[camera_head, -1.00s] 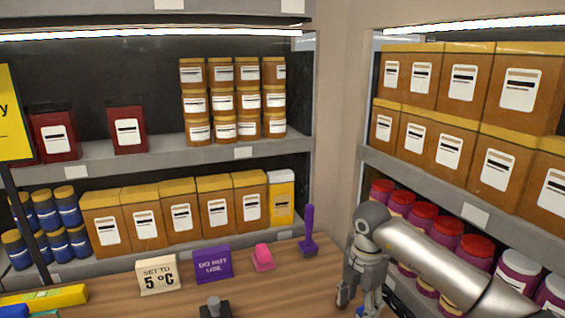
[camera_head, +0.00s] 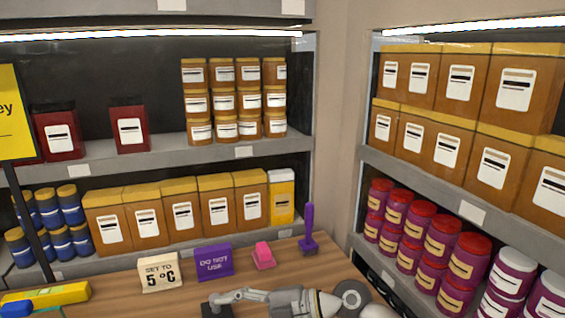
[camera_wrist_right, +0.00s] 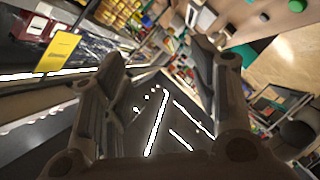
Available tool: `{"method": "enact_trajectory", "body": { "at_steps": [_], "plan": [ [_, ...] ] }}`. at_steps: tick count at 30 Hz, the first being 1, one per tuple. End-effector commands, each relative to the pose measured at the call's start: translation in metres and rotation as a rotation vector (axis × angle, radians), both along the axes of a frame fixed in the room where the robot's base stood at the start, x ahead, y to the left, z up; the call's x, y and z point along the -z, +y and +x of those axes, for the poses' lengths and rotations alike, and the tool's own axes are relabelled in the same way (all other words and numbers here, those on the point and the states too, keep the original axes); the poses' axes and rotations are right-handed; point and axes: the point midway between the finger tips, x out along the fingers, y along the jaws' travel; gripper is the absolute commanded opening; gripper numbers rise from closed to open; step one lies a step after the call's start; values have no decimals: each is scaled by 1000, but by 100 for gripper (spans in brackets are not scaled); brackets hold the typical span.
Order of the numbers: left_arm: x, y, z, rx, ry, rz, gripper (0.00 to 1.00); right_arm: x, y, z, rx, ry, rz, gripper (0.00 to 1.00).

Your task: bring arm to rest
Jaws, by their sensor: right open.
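My right gripper (camera_head: 228,298) shows low in the head view, lying roughly level above the wooden table's front part and pointing left. Its fingertips overlap a small black block (camera_head: 212,311) in the picture; I cannot tell whether they touch. In the right wrist view, its two fingers (camera_wrist_right: 160,65) are spread wide apart with nothing between them. My left gripper is not in view.
On the wooden table (camera_head: 325,270) stand a "SET TO 5 °C" sign (camera_head: 159,273), a purple "DO NOT USE" sign (camera_head: 214,262), a pink object (camera_head: 263,255) and a purple-handled stamp (camera_head: 309,230). Stocked shelves (camera_head: 200,147) stand behind and at right. A yellow box (camera_head: 45,295) lies at left.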

Motion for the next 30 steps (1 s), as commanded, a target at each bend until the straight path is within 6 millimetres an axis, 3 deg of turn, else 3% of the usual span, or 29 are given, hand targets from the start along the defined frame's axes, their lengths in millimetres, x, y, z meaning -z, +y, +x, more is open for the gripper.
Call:
{"method": "enact_trajectory", "body": {
  "at_steps": [3, 7, 10, 14, 17, 23, 26, 30],
  "plan": [
    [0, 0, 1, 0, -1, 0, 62, -41, 8, -4, 103, -6, 271, 54],
    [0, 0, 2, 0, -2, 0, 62, -78, -9, 7, 281, 6, 521, 54],
    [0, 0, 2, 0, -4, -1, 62, -93, -36, 20, 456, 37, 671, 54],
    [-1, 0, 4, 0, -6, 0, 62, -92, -85, 38, 718, 107, 806, 54],
    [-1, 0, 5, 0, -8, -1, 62, -74, -127, 47, 932, 182, 855, 54],
    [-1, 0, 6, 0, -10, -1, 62, -2, -208, 39, 1357, 394, 808, 54],
    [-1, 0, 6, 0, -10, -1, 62, 45, -242, 17, 1544, 524, 714, 54],
    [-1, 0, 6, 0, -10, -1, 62, 112, -275, -34, 1753, 733, 512, 54]
  ]
}}
